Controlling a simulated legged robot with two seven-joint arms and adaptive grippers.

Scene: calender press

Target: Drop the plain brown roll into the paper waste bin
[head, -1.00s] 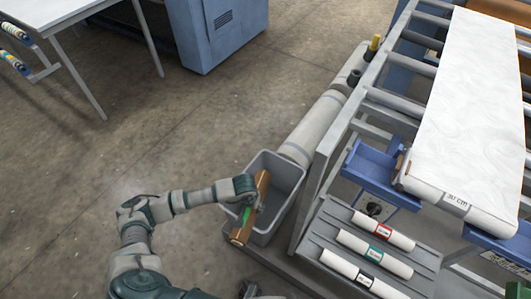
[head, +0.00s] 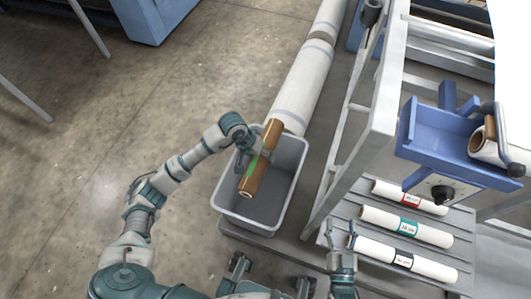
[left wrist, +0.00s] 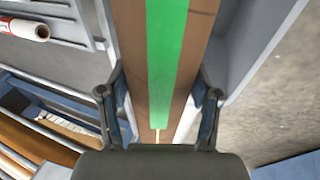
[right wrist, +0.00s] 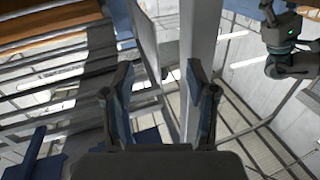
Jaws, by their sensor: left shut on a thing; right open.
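The plain brown roll (head: 269,157) is held tilted over the grey waste bin (head: 291,187) in the head view. A green strip runs along part of it. My left gripper (head: 250,152) is shut on the roll near its middle. In the left wrist view the brown roll (left wrist: 180,60) with its green strip passes between the fingers of my left gripper (left wrist: 158,110). The bin's inside looks empty where it shows; the roll hides part of it. My right gripper (head: 341,240) is open and empty, beside the rack of white rolls; it also shows in the right wrist view (right wrist: 160,95).
Several white rolls with coloured labels (head: 405,226) lie on a grey rack right of the bin. A large wrapped roll (head: 304,90) lies behind the bin. A blue tray (head: 440,145) and metal frame (head: 378,110) stand at right. Floor left of the bin is clear.

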